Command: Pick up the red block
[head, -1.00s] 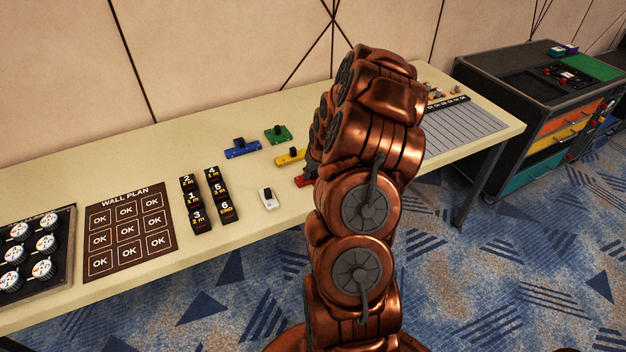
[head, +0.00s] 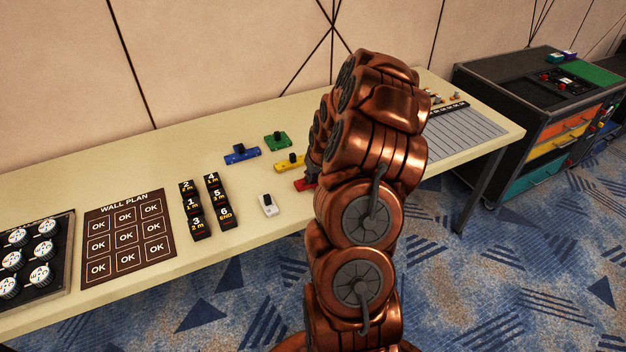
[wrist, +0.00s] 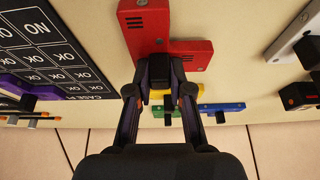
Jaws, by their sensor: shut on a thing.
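The red block (wrist: 191,50) is at the top middle of the wrist view, with a black knob on it. My gripper (wrist: 160,84) has its two dark fingers closed around the knob. In the head view only a small part of the red block (head: 303,185) shows at the left edge of my copper arm, low over or on the table; I cannot tell whether it is clear of the top. The fingers are mostly hidden there by the arm.
Close by on the table (head: 150,150) are a yellow block (head: 287,163), a blue block (head: 240,155), a green block (head: 276,142) and a white block (head: 268,206). Numbered black blocks (head: 196,212) and a wall plan board (head: 128,238) lie further left.

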